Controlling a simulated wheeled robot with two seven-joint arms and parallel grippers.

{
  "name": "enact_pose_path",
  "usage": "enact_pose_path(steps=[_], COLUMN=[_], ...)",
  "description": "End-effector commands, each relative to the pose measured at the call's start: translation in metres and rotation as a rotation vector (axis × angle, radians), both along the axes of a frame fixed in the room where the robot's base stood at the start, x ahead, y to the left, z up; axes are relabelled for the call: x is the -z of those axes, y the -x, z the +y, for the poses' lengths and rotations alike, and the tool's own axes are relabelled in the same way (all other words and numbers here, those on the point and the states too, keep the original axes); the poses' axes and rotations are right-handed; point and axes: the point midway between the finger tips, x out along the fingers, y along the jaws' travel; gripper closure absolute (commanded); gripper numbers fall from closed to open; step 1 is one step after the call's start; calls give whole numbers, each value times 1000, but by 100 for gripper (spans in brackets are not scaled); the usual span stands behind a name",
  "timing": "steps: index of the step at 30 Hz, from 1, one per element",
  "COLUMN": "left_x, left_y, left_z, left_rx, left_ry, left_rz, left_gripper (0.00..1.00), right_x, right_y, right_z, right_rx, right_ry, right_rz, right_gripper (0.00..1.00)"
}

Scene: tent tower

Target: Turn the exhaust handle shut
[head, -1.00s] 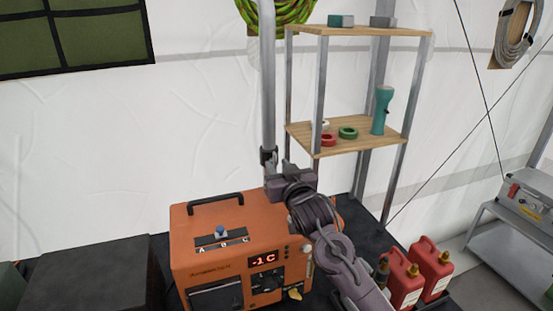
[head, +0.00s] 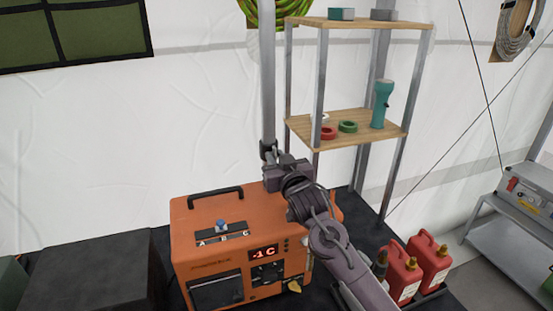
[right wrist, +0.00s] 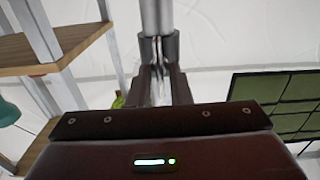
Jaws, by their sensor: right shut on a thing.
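The grey exhaust pipe (head: 268,95) stands upright behind the orange heater (head: 215,250), with a dark collar (head: 267,150) at its lower end. My right gripper (head: 272,170) is just below this collar, above the heater's back right part. In the right wrist view the pipe (right wrist: 157,15) and collar (right wrist: 158,47) come down from the top. My right gripper's fingers (right wrist: 160,88) are shut on a narrow light piece, apparently the exhaust handle (right wrist: 159,84), just under the collar. The fingers and wrist hide most of the handle, so its angle is unclear. My left gripper is not in view.
A shelf rack (head: 345,125) with a teal flashlight (head: 382,104) and tape rolls stands close right of the pipe. Red fuel cans (head: 402,272) stand at lower right. A dark box (head: 95,270) is left of the heater. The tent wall is behind.

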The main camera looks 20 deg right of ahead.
Motion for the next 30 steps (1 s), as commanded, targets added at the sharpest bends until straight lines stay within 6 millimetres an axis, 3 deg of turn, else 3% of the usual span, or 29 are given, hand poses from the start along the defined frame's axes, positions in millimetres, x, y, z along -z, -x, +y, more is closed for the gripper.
enact_pose_path(steps=[11, 30], left_x=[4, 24], left_y=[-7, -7], left_z=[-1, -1], left_rx=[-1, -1], left_ry=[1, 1], left_rz=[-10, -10], left_gripper=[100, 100], right_x=[1, 4], right_y=[0, 0], right_z=[1, 5], right_rx=[0, 0], right_ry=[224, 831], right_rz=[-7, -29], right_gripper=[100, 100])
